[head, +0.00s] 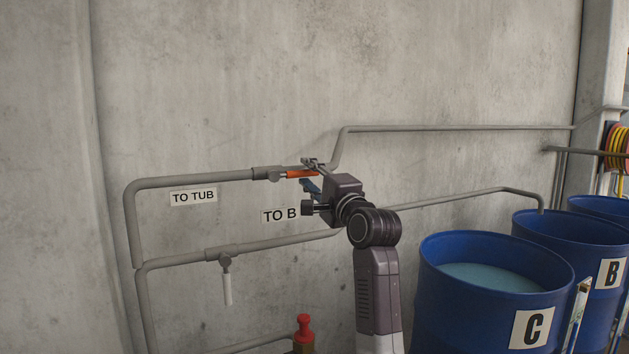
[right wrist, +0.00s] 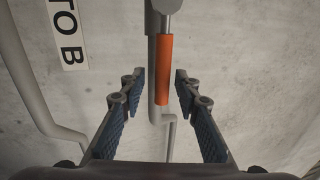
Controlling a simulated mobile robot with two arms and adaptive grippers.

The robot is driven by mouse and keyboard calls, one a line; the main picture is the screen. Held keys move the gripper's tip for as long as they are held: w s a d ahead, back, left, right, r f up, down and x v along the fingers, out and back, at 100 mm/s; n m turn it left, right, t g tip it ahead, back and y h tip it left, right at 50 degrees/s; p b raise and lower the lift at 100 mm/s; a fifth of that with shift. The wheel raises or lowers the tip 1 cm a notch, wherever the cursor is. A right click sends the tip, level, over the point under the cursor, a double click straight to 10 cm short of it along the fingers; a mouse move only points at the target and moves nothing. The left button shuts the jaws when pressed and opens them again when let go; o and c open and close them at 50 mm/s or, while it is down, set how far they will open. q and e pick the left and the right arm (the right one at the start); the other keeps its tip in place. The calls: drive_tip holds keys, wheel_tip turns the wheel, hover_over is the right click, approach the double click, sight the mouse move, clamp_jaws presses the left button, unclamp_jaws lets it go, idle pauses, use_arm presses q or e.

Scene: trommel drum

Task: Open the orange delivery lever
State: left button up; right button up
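The orange delivery lever (head: 301,173) is on the upper grey pipe (head: 195,181), to the right of its valve body (head: 267,173). The lever lies along the pipe. It also shows in the right wrist view (right wrist: 165,70). My right gripper (head: 308,172) is at the lever and partly covers it in the head view. In the right wrist view my right gripper (right wrist: 159,75) is open, with one finger on each side of the lever and the pipe. Gaps show between the fingers and the lever. My left gripper is not in view.
A "TO TUB" label (head: 193,197) and a "TO B" label (head: 279,214) are on the concrete wall. A lower pipe has a white-handled valve (head: 227,287) with its handle hanging down. Blue drum C (head: 440,290) and drum B (head: 570,235) stand at the right. A red-topped object (head: 303,328) is below.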

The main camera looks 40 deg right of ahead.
drive_tip(key=v, duration=1.2)
drive_tip(key=shift+f, duration=0.1)
